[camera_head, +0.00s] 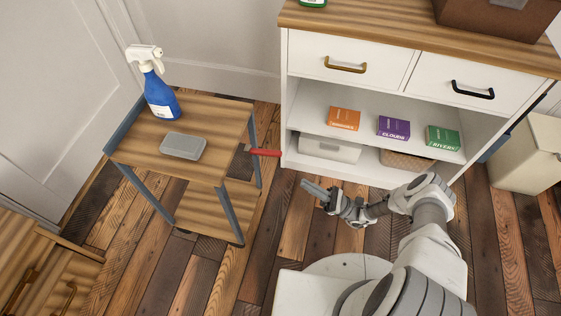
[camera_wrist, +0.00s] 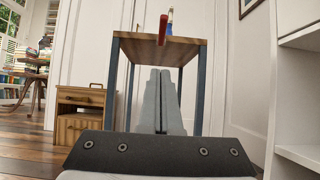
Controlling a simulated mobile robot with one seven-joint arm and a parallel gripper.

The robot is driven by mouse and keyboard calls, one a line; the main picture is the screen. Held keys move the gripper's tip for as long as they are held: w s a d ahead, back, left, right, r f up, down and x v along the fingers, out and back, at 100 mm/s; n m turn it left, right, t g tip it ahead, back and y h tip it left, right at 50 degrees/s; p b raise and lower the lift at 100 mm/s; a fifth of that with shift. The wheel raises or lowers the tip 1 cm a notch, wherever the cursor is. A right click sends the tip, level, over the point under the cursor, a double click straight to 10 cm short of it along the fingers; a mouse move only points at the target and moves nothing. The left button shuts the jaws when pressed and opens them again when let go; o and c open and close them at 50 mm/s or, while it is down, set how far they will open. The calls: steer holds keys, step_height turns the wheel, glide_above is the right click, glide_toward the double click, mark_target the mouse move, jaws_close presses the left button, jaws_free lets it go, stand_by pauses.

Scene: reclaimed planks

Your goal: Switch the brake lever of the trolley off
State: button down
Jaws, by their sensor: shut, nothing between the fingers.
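The trolley (camera_head: 225,130) is a small wooden table with grey-blue legs and a lower shelf, at the left in the head view. It also shows in the wrist view (camera_wrist: 190,42). A red brake lever (camera_head: 265,152) sticks out from its right side, near a leg. In the wrist view the red lever (camera_wrist: 163,28) appears end-on in front of the top's edge. My gripper (camera_head: 308,186) is shut and empty, to the right of the lever and apart from it. In the wrist view its fingers (camera_wrist: 160,80) lie together, pointing at the trolley below the lever.
A blue spray bottle (camera_head: 160,95) and a grey block (camera_head: 183,146) stand on the trolley. A white cabinet (camera_head: 290,120) with drawers and small boxes stands behind my gripper. A cream bin (camera_head: 528,152) is at the right. Plank floor lies open between trolley and gripper.

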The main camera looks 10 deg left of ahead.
glide_toward(269, 155)
steer(key=a+f, duration=0.2)
steer(key=a, duration=0.2)
steer(key=shift+w+a+r, duration=0.2)
steer(key=shift+r, duration=0.55)
steer(key=shift+w+a+r, duration=0.15)
steer(key=shift+a+r, duration=0.05)
steer(key=shift+r, duration=0.5)
steer(key=shift+w+a+r, duration=0.2)
steer(key=shift+r, duration=0.55)
steer(key=shift+r, duration=0.15)
steer(key=shift+d+r+h+p, duration=0.1)
steer(key=shift+r+h+p, duration=0.05)
steer(key=shift+h+p, duration=0.2)
steer(key=shift+g+h, duration=0.25)
steer(key=shift+g, duration=0.05)
steer(key=shift+p, duration=0.3)
